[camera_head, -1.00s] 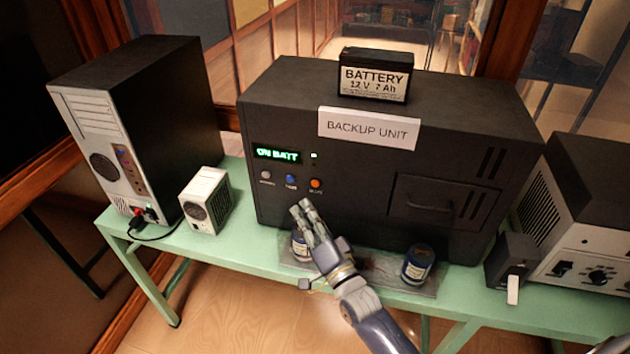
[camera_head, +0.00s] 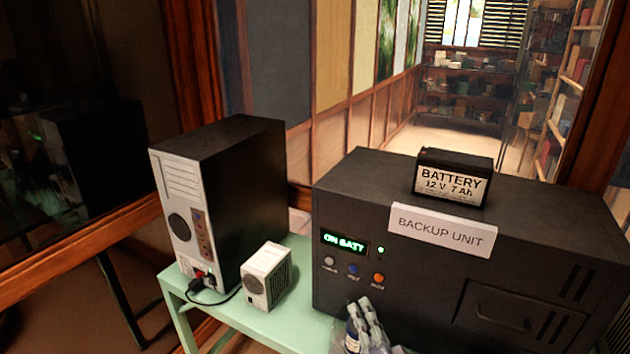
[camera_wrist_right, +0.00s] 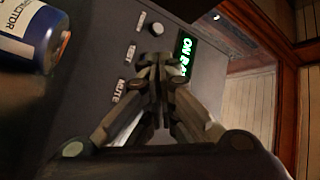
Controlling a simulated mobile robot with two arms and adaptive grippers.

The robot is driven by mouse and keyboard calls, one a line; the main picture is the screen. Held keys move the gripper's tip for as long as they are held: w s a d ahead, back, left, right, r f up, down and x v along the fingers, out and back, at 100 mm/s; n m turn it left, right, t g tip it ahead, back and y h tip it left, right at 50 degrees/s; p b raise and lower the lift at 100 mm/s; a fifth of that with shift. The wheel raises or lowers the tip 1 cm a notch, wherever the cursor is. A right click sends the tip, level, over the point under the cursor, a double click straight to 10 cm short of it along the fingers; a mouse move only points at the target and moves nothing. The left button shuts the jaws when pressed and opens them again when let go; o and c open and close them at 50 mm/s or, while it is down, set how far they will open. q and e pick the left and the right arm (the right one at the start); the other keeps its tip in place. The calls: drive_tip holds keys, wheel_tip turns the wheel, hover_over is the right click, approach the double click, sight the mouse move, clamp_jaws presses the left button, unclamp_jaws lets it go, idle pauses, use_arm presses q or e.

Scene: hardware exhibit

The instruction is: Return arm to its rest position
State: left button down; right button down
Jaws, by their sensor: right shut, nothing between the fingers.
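My right gripper (camera_head: 366,318) shows at the bottom edge of the head view, in front of the lower part of the black backup unit (camera_head: 420,268). In the right wrist view my right gripper (camera_wrist_right: 160,78) is shut with nothing between its fingers. Its tips are in front of the unit's panel, near the labelled buttons and the green display (camera_wrist_right: 186,52). Whether the tips touch the panel I cannot tell. The rest of my right arm is out of the head view. My left gripper is not in view.
A blue capacitor can (camera_wrist_right: 32,38) is close beside the gripper in the wrist view. A computer tower (camera_head: 225,205) and a small white box (camera_head: 266,277) stand on the green table (camera_head: 245,318). A battery (camera_head: 452,178) sits on the backup unit.

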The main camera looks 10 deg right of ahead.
drive_tip(key=s+f+n+g+h, duration=0.2)
drive_tip(key=s+f+n+g, duration=0.5)
drive_tip(key=s+f+g, duration=0.4)
drive_tip(key=s+d+n+g+h, duration=0.1)
drive_tip(key=s+d+n+g, duration=0.15)
drive_tip(key=s, duration=0.75)
drive_tip(key=s+d+n+g+h, duration=0.1)
drive_tip(key=s+d+n+g, duration=0.15)
drive_tip(key=s, duration=0.75)
wheel_tip(320, 180, down, 28)
drive_tip(key=g+b, duration=0.2)
drive_tip(key=s+d+f, duration=0.2)
drive_tip(key=s+f, duration=1.6)
drive_tip(key=shift+d+g+b, duration=0.4)
drive_tip(key=shift+b, duration=0.05)
